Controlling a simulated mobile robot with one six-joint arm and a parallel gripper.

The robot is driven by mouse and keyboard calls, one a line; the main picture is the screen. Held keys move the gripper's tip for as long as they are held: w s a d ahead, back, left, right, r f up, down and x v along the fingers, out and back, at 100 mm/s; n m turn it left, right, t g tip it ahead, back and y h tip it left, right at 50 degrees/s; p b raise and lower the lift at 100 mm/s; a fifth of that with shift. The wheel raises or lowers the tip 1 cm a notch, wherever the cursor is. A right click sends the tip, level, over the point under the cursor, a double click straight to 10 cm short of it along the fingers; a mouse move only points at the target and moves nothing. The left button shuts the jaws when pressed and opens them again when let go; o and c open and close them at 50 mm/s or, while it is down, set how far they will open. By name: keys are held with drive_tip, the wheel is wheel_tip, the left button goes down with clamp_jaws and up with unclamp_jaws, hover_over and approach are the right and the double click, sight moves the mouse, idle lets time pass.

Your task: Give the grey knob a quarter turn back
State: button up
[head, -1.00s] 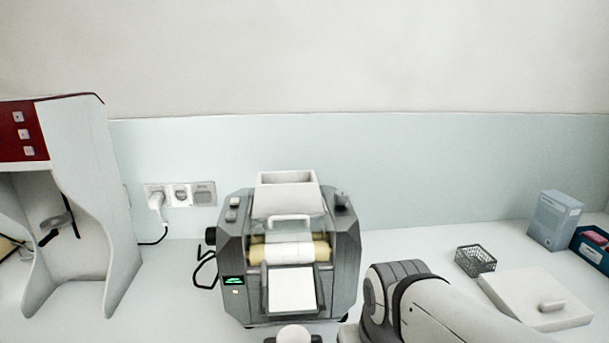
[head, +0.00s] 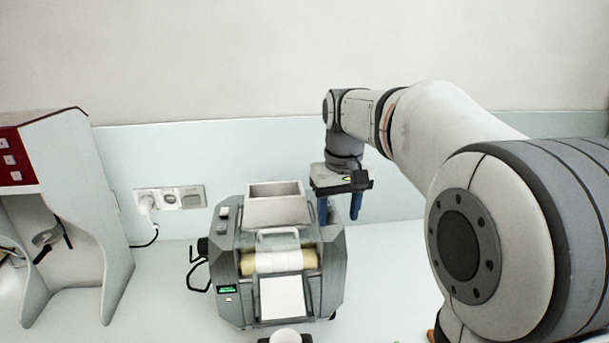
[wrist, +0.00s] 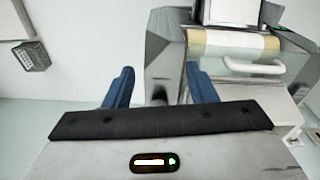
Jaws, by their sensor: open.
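The grey cream mill (head: 293,278) stands on the counter, with a white hopper on top and a cream roller in front. My gripper (head: 339,217) points down at the mill's top right corner, its two blue fingers apart with nothing held. The grey knob at that corner is mostly hidden by the fingers in the head view. In the wrist view a small dark grey part, probably the knob (wrist: 158,94), shows between the fingertips of my gripper (wrist: 160,78). I cannot tell whether they touch it.
A red and white dispenser (head: 70,215) stands at the left. A plugged-in socket strip (head: 170,199) is on the wall behind, with a black cable beside the mill. My arm covers the right side.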

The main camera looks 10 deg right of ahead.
drive_tip(key=shift+n+g, duration=0.4)
drive_tip(key=w+r+p, duration=0.1)
drive_tip(key=w+r, duration=0.1)
drive_tip(key=w, duration=0.1)
drive_tip(key=w+r+p, duration=0.1)
drive_tip(key=w+r, duration=0.1)
drive_tip(key=w, duration=0.1)
drive_tip(key=w+r+p, duration=0.1)
drive_tip(key=w, duration=0.2)
drive_tip(key=shift+a+r, duration=0.1)
drive_tip(key=shift+r, duration=0.3)
wheel_tip(320, 180, down, 8)
drive_tip(key=shift+r, duration=0.2)
drive_tip(key=shift+c, duration=0.3)
drive_tip(key=c, duration=0.9)
